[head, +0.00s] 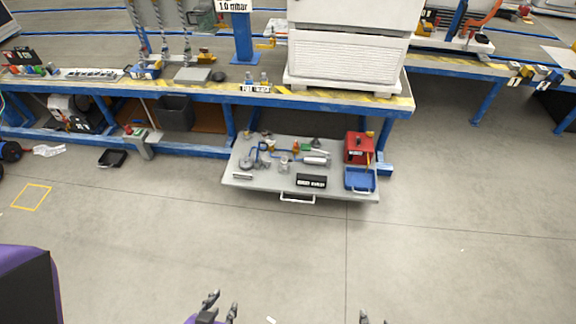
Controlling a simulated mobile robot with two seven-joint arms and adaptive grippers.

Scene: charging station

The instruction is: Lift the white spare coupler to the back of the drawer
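The grey drawer (240,181) stands pulled out under the workbench, with a white handle at its front. A small white cylinder (316,161) lies on it right of the middle; it may be the white spare coupler, but it is too small to be sure. A smaller pale piece (284,161) is left of it. My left gripper (222,303) is open and empty at the bottom of the view, well short of the drawer. My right gripper (374,319) shows only its fingertips at the bottom edge; they stand apart, with nothing seen between them.
The drawer also holds a blue tray (359,188), a red box (358,148), a black label block (311,181) and blue tubing. The workbench (210,91) with a large white cabinet (345,62) overhangs its back.

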